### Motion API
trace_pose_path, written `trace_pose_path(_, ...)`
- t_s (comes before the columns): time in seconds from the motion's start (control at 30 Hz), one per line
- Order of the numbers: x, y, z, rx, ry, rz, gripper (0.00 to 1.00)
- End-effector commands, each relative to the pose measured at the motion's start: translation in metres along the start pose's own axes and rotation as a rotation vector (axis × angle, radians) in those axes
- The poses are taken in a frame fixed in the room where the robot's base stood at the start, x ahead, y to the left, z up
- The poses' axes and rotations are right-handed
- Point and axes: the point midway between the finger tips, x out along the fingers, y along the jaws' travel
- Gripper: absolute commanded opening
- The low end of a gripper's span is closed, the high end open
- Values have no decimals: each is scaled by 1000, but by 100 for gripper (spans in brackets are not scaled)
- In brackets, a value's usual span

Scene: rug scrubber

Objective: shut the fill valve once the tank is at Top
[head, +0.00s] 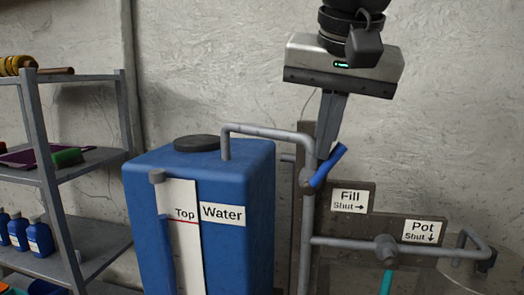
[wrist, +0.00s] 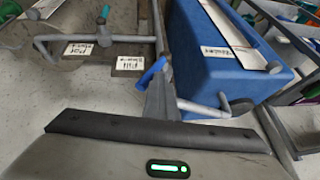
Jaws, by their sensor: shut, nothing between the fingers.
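The blue water tank (head: 250,170) stands left of the pipes in the head view. Its white gauge strip has a red line marked Top (head: 184,221). The blue column (head: 165,250) in the gauge reaches about that line. The fill valve's blue handle (head: 330,164) slants up to the right, above the Fill sign (head: 350,201), whose Shut arrow points right. My gripper (head: 322,150) points down with fingers shut and empty, its tips close by the handle; I cannot tell if they touch. The handle also shows in the wrist view (wrist: 152,73).
The Pot valve's teal handle (head: 386,282) hangs down below the Pot sign (head: 423,231). Grey pipes (head: 345,243) run along the wall. A metal shelf (head: 60,180) with bottles (head: 39,238) stands at the left. The wall area right of my gripper is clear.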

Motion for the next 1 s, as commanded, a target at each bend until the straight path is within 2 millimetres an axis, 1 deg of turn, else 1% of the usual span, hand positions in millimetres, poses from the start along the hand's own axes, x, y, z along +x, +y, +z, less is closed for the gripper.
trace_pose_path(0.03,4,6,2,27,3,-36,0)
trace_pose_path(0.27,8,22,5,128,-3,-232,0)
trace_pose_path(0.63,23,49,12,285,-14,-542,0)
trace_pose_path(1.0,37,64,19,410,-23,-787,0)
